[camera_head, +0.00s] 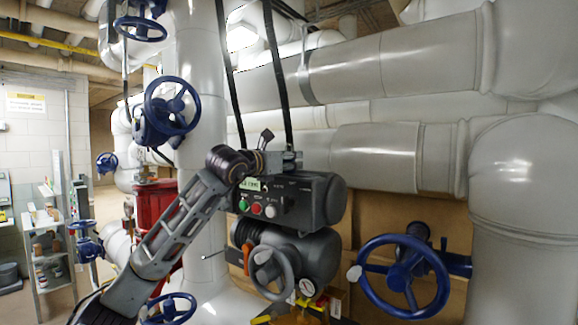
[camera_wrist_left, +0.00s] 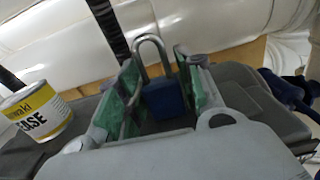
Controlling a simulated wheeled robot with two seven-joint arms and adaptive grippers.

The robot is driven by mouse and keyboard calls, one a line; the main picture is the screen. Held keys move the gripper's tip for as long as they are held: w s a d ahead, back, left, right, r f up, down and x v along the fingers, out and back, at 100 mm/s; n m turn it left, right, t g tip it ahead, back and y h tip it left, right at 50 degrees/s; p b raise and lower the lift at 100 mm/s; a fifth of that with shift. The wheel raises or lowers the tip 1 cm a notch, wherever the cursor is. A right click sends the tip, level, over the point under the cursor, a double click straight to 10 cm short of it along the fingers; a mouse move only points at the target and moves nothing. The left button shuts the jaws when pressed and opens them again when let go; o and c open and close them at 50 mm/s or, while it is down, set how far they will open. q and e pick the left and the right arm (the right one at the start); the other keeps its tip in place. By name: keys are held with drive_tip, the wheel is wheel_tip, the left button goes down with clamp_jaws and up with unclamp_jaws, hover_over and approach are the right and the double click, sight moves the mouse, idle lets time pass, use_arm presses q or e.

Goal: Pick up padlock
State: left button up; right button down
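The padlock (camera_wrist_left: 165,98) has a blue body and a silver shackle pointing up. In the left wrist view it stands between the two fingers of my left gripper (camera_wrist_left: 160,90), which have green inner pads. The fingers are spread on either side of the body, closer on the right, with a small gap showing on the left. In the head view my left gripper (camera_head: 272,153) reaches over the top of the dark valve actuator (camera_head: 318,197); the padlock is not clearly made out there. My right gripper is not in view.
A grease can (camera_wrist_left: 38,115) with a yellow and white label stands left of the fingers. Black straps (camera_head: 278,80) hang behind the gripper. Blue handwheels (camera_head: 403,275) and thick grey pipes (camera_head: 400,75) surround the actuator. A shelf (camera_head: 45,235) stands far left.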

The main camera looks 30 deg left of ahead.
use_arm(q)
drive_tip(key=c, duration=0.4)
drive_tip(key=shift+r, duration=0.2)
drive_tip(key=shift+r+b, duration=0.3)
drive_tip(key=shift+r, duration=1.3)
drive_tip(key=s+a+b, duration=0.1)
drive_tip(key=s+b, duration=0.5)
drive_tip(key=s, duration=1.2)
drive_tip(key=shift+a, duration=0.2)
